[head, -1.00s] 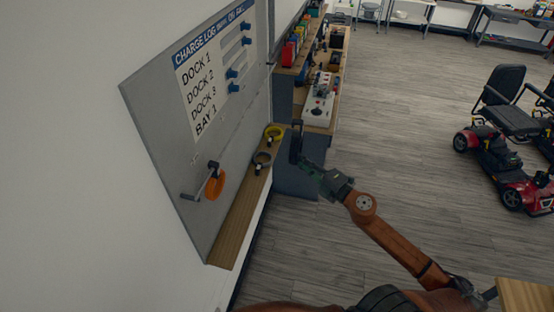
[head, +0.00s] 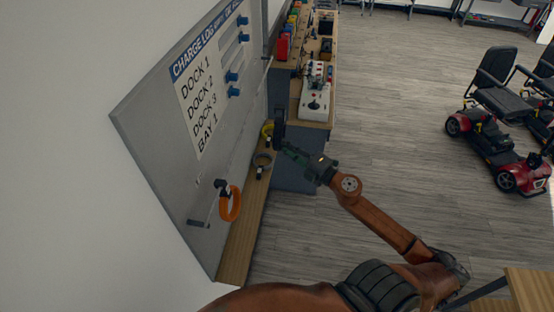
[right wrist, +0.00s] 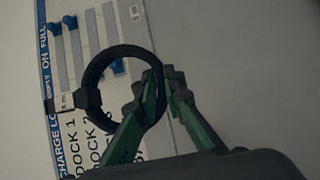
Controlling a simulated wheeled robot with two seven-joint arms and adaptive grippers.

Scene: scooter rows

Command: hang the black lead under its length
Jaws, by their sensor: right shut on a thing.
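The black lead (right wrist: 88,78) is a coiled ring with a dark plug at its left side in the right wrist view. My right gripper (right wrist: 168,82) has green fingers shut on the ring's right side. In the head view the lead (head: 279,128) is a small dark shape at the tip of my right gripper (head: 283,147), in front of the ledge's far end. The grey wall board (head: 160,140) carries an orange lead (head: 235,203) hanging from a holder at its lower part. My left gripper is not in view.
A yellow lead (head: 266,131) and a grey lead (head: 262,159) lie on the wooden ledge (head: 238,243) below the board. A charge chart (head: 198,98) with blue sliders (head: 232,77) covers the upper board. A workbench (head: 317,125) stands beyond; red scooters (head: 515,170) stand right.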

